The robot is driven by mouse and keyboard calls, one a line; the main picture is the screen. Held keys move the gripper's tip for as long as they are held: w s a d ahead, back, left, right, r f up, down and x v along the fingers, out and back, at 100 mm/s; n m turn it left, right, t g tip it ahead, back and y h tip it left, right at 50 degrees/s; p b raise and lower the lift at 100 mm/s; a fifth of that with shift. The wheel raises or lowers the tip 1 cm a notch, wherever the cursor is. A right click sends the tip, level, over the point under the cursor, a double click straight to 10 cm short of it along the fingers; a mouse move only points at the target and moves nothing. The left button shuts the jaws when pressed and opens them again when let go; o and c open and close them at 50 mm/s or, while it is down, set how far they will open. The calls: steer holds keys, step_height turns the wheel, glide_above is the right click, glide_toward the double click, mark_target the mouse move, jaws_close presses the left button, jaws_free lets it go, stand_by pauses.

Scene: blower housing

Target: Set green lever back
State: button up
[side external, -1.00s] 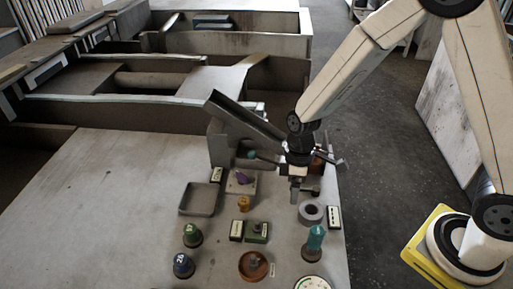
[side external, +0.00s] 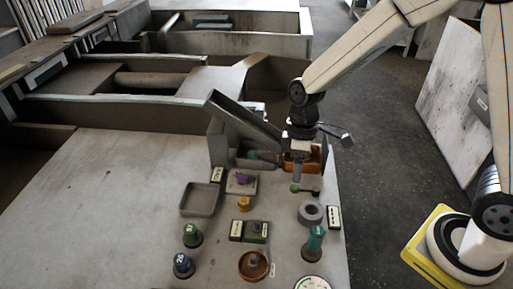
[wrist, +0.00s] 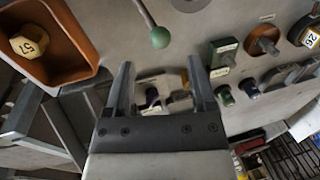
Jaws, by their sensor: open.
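The green lever is a thin rod with a round green ball knob. The ball (side external: 294,188) shows in the side external view just below my gripper's fingertips, left of its small pale base. In the wrist view the green ball (wrist: 160,33) lies beyond the fingertips, about midway between them, with its rod running up and left. My gripper (wrist: 159,62) is open and empty, its two dark fingers apart. In the side external view my gripper (side external: 297,175) hangs above the panel beside the lever. Whether a finger touches the ball cannot be told.
An orange bin (wrist: 80,68) holding a yellow nut marked 57 (wrist: 28,40) stands close by. A grey ring (side external: 312,212), teal knob (side external: 316,238), green switch box (side external: 256,232), orange knob (side external: 253,267) and grey tray (side external: 200,199) surround it. The panel's left is clear.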

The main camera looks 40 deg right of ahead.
steer(key=shift+d+r, duration=0.15)
steer(key=shift+r, duration=0.6)
steer(key=shift+w, duration=0.1)
steer(key=c, duration=0.8)
steer(key=shift+m, duration=0.3)
jaws_close()
steer(key=w+r+m, duration=0.1)
steer(key=m, duration=0.3)
steer(key=w+r+m, duration=0.1)
steer(key=m, duration=0.3)
steer(key=w+d+r+m+g, duration=0.1)
steer(key=w+m, duration=0.1)
steer(key=m, duration=0.3)
steer(key=shift+d+r, duration=0.1)
